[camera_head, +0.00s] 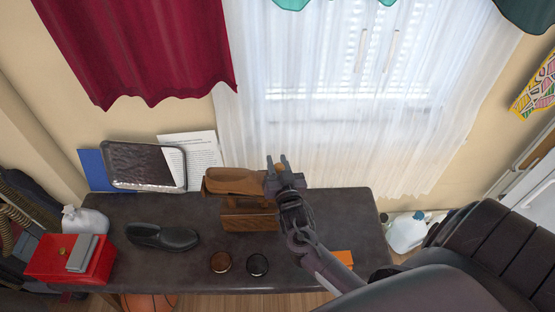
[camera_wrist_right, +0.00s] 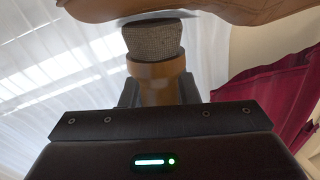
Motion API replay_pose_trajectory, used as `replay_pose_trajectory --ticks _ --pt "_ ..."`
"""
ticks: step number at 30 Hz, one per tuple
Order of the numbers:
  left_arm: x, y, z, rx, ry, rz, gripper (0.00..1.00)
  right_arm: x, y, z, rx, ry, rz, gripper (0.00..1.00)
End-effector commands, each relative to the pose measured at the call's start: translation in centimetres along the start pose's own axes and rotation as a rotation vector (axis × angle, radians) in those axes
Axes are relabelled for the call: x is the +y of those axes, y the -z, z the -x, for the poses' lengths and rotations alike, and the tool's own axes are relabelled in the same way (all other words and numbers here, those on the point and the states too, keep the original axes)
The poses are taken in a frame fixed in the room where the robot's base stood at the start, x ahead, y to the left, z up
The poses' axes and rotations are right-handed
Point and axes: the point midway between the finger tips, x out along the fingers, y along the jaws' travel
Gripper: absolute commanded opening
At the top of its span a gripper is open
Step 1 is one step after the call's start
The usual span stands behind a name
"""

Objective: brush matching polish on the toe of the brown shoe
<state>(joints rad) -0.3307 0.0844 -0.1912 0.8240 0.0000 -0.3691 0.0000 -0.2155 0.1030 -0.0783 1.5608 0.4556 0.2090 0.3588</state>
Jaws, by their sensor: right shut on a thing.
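The brown shoe (camera_head: 232,181) rests on top of a wooden box (camera_head: 249,218) at the back of the dark table. My right gripper (camera_head: 278,165) is at the right end of this shoe, shut on a round brush. In the right wrist view the brush's tan handle (camera_wrist_right: 158,82) stands between the fingers, and its grey-brown bristle head (camera_wrist_right: 153,38) is right beside the brown shoe (camera_wrist_right: 150,8). I cannot tell whether the bristles touch it. A brown tin (camera_head: 220,262) and a black tin (camera_head: 257,265) lie in front of the box. My left gripper is not in view.
A black shoe (camera_head: 162,236) lies on the table (camera_head: 190,265) left of the box. A red box (camera_head: 68,260), a white bottle (camera_head: 85,220) and a silver tray (camera_head: 145,166) stand at the left. An orange box (camera_head: 342,257) is beside my right arm. A curtained window is behind.

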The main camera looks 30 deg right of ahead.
Motion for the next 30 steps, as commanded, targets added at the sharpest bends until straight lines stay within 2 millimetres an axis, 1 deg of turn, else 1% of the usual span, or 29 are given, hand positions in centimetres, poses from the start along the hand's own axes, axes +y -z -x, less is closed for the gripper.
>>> replay_pose_trajectory --ticks 8,18,25,28,30 --pt "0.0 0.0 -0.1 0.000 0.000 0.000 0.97 0.0 0.0 -0.1 0.001 0.000 0.000 0.00" --pt "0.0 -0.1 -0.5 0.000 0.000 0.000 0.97 0.3 -0.2 -1.4 0.001 0.000 0.001 0.00" --pt "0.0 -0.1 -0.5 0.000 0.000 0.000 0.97 0.3 -0.2 -1.4 -0.001 0.000 0.001 0.00" --pt "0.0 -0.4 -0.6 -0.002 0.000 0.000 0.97 0.3 -0.2 -1.4 -0.001 0.000 0.001 0.00" --pt "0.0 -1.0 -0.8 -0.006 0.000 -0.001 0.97 0.3 -0.2 -1.4 -0.002 0.000 0.001 0.00"
